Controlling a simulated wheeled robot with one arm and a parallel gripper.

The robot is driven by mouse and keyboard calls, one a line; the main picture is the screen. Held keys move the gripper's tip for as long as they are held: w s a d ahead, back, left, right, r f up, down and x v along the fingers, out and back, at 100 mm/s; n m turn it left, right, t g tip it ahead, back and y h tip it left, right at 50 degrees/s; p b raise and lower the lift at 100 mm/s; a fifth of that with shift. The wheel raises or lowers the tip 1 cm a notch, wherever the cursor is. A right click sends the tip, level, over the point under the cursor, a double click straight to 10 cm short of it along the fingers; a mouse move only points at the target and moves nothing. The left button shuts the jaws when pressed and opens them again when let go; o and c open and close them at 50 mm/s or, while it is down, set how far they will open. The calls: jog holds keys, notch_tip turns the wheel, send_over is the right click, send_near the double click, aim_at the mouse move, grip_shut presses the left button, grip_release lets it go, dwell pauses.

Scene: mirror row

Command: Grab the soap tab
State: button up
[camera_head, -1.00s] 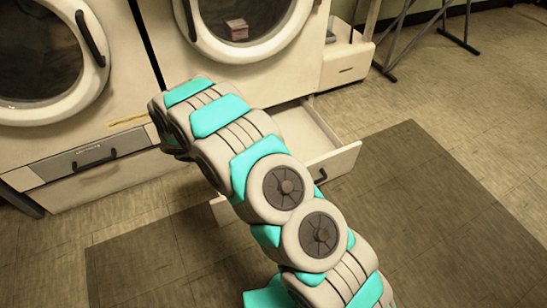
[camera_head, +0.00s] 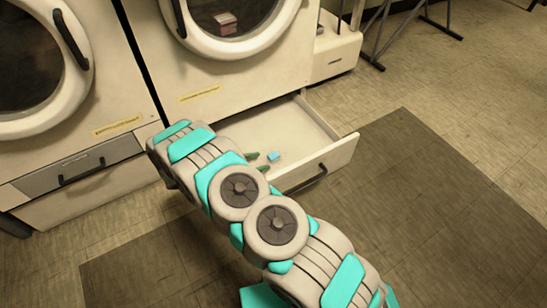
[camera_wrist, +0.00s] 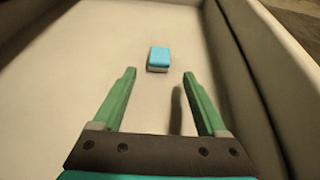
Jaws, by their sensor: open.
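The soap tab (camera_wrist: 158,58) is a small block with a blue top and a pale lower side. It lies on the floor of the open drawer, and it also shows in the head view (camera_head: 273,155). My gripper (camera_wrist: 158,80) is open and empty, with two green fingers. In the wrist view the tab lies just beyond the fingertips, between their lines, untouched. In the head view my gripper (camera_head: 258,162) is at the drawer, left of the tab, partly hidden by my arm.
The drawer (camera_head: 336,159) is pulled out under the right washer (camera_head: 215,105); its side wall (camera_wrist: 250,75) rises close on the right in the wrist view. A closed drawer (camera_head: 90,160) is on the left. A dark mat (camera_head: 420,190) covers the floor in front.

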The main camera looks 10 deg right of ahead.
aim_at(269, 159)
jog(key=shift+x, duration=1.75)
jog(key=shift+c, duration=0.3)
grip_shut()
